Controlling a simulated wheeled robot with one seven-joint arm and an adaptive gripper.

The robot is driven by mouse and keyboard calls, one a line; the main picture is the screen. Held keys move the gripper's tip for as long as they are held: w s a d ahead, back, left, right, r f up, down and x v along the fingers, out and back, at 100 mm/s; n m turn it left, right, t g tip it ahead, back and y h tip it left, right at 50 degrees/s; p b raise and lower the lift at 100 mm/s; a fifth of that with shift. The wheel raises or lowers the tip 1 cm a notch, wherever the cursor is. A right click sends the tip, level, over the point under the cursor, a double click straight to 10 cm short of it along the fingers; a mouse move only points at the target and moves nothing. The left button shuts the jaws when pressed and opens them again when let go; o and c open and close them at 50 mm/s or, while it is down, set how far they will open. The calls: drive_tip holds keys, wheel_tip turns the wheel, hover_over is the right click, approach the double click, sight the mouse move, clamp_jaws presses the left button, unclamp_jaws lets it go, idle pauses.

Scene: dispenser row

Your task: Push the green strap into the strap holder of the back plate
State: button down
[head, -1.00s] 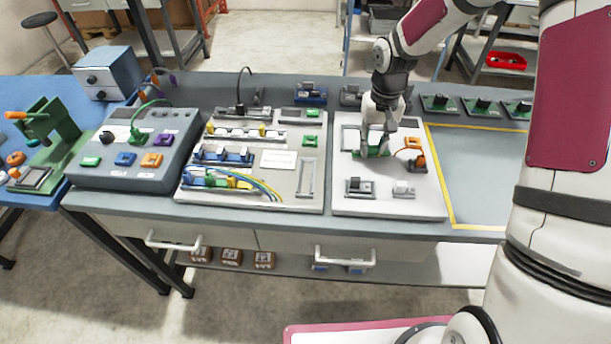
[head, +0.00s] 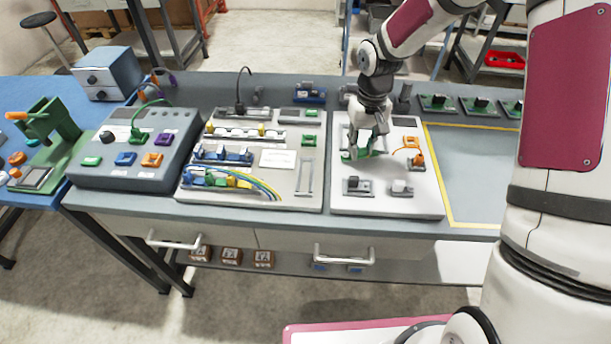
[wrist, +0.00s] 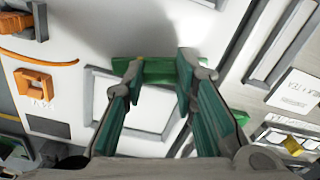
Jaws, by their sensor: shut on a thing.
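The green strap (wrist: 158,70) is a short green bar in the wrist view. It lies across the gap between the fingertips of my gripper (wrist: 160,68), which is shut on it. In the head view my gripper (head: 361,150) is low over the upper left part of the light back plate (head: 427,204), and green shows at its tips. A grey rectangular frame (wrist: 110,108) lies on the plate beside the strap. I cannot tell which part is the strap holder, or whether the strap touches it.
An orange clip (head: 416,160) with a thin cable and an orange square frame (head: 410,142) are right of my gripper. Two grey fittings, one being a dark-topped block (head: 357,186), stand near the plate's front. A panel with coloured wires (head: 310,200) lies to the left.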

drive_tip(key=shift+s+a+n, duration=0.4)
drive_tip(key=shift+a+n, duration=0.35)
drive_tip(key=shift+a, duration=0.4)
drive_tip(key=shift+s+a+n, duration=0.35)
drive_tip(key=shift+a+n, duration=0.45)
drive_tip(key=shift+a, duration=0.4)
drive_tip(key=shift+s+a+n, duration=0.4)
drive_tip(key=shift+a+n, duration=0.35)
drive_tip(key=shift+a, duration=0.4)
drive_tip(key=shift+s+a+r+n, duration=0.1)
drive_tip(key=shift+s+a+n, duration=0.25)
drive_tip(key=shift+a+n, duration=0.65)
drive_tip(key=shift+s+a+f+n, duration=0.1)
drive_tip(key=shift+s+a+n, duration=0.4)
drive_tip(key=shift+a, duration=0.85)
drive_tip(key=shift+s+a+r+n, duration=0.1)
drive_tip(key=shift+s+a+n, duration=0.15)
drive_tip(key=shift+a+n, duration=0.8)
drive_tip(key=shift+a, duration=0.1)
drive_tip(key=n, duration=0.2)
drive_tip(key=f+n, duration=0.1)
drive_tip(key=n, duration=0.1)
drive_tip(key=shift+f+n, duration=0.1)
drive_tip(key=shift+n, duration=0.25)
drive_tip(key=shift+f+b, duration=0.3)
drive_tip(key=shift+b, duration=0.05)
drive_tip(key=c, duration=1.2)
unclamp_jaws()
